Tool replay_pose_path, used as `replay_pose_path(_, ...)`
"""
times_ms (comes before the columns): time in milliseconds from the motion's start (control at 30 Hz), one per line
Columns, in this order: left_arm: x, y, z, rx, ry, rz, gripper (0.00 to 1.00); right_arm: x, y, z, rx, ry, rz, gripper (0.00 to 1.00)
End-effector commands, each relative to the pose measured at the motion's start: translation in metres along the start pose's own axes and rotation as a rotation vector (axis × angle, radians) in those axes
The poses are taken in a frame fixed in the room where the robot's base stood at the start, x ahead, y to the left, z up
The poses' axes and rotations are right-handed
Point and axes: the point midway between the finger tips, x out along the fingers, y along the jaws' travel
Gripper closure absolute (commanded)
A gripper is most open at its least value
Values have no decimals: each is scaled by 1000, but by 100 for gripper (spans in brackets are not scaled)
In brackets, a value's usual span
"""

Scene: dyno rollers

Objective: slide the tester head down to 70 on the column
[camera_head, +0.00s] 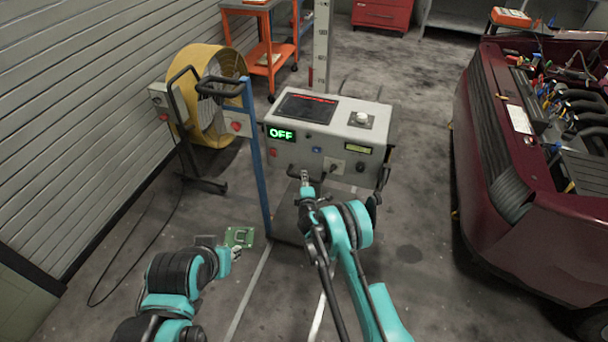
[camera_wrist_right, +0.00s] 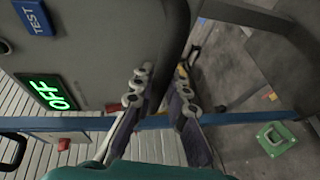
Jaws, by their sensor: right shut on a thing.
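The tester head (camera_head: 325,130) is a grey box with a green OFF display, standing in front of the white scaled column (camera_head: 321,45). My right gripper (camera_head: 305,178) is at the box's lower front edge. In the right wrist view the right gripper (camera_wrist_right: 160,85) has one finger over the face of the tester head (camera_wrist_right: 110,40) and the other past its lower edge; the exact contact is hidden. My left gripper (camera_head: 236,253) is low at the left, away from the box; its jaws are too small to judge.
A blue post (camera_head: 255,160) stands just left of the box. A yellow drum fan (camera_head: 205,95) stands further left. A dark red vehicle (camera_head: 530,190) with an open engine bay is at the right. A green board (camera_head: 239,236) lies low beside my left gripper. An orange cart (camera_head: 268,60) is behind.

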Motion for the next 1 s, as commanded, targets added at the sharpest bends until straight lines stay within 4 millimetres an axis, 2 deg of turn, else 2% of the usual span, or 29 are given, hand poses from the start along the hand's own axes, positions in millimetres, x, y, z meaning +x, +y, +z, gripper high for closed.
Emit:
replay_pose_path(267,0,0,0,0,0,0,69,0,0,0,0,0,0,100)
replay_pose_path(300,0,0,0,0,0,0,69,0,0,0,0,1,0,81)
replay_pose_path(367,0,0,0,0,0,0,69,0,0,0,0,1,0,65)
replay_pose_path(733,0,0,0,0,0,0,69,0,4,-1,0,0,0,64)
replay_pose_path(867,0,0,0,0,0,0,69,-4,22,-2,0,1,0,64)
replay_pose_path(1000,0,0,0,0,0,0,69,-10,51,-4,-1,1,1,64)
